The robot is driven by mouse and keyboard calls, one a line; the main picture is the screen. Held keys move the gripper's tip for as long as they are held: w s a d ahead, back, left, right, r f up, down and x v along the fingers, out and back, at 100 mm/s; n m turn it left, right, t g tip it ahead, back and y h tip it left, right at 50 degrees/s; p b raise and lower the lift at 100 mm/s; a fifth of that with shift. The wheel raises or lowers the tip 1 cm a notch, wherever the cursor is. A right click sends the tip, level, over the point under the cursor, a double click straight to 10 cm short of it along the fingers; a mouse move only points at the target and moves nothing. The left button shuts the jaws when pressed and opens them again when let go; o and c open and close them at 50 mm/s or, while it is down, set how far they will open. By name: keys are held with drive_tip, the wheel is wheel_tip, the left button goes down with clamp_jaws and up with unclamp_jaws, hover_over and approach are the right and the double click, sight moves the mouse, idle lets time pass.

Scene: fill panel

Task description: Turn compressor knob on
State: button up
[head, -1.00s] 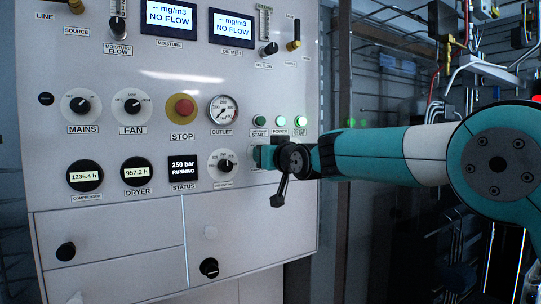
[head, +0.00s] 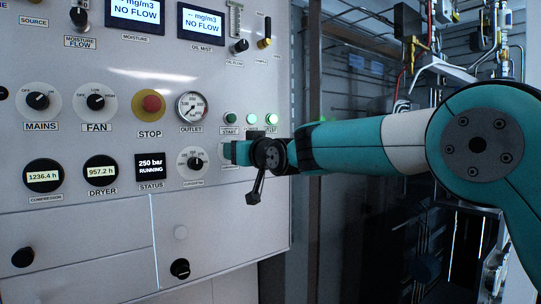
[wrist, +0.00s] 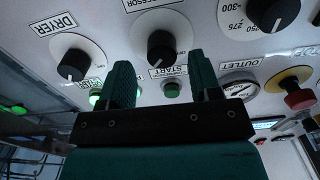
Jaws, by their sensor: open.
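The compressor knob (wrist: 160,46) is a black knob on a white round plate in the wrist view, under a partly cut-off label ending in "ESSOR". My gripper (wrist: 160,64) is open and empty, its two dark green fingers spread to the left and right of the knob's line. The knob shows just beyond and between the fingertips; I cannot tell the remaining distance or see clear contact. In the head view my gripper (head: 240,152) is at the panel's right side, below the green lights, and hides the knob there.
The dryer knob (wrist: 72,62) is left of the fingers and a numbered pressure knob (wrist: 272,12) is right. A green start button (wrist: 171,90) sits between the fingers. The outlet gauge (head: 191,106) and red stop button (head: 151,103) are nearby on the panel (head: 90,235).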

drive_tip(key=b+v, duration=0.4)
drive_tip(key=v, duration=1.2)
drive_tip(key=shift+w+b, duration=0.15)
drive_tip(key=shift+b, duration=0.25)
drive_tip(key=shift+d, duration=0.1)
drive_tip(key=s+d+f+g+h+p, duration=0.2)
drive_tip(key=s+f+g, duration=0.3)
drive_tip(key=s, duration=0.5)
drive_tip(key=s+d+f+g+h+p, duration=0.2)
drive_tip(key=s+d+f+g, duration=0.2)
drive_tip(key=s+f, duration=0.5)
drive_tip(key=s+d+f+g+h+p, duration=0.1)
drive_tip(key=s+f+g, duration=0.5)
drive_tip(key=s, duration=0.6)
drive_tip(key=d+f+p, duration=0.1)
drive_tip(key=d, duration=0.1)
drive_tip(key=shift+d+f+h, duration=0.3)
drive_tip(key=shift+d+h, duration=0.1)
drive_tip(key=shift+s, duration=0.15)
drive_tip(key=shift+d, duration=0.4)
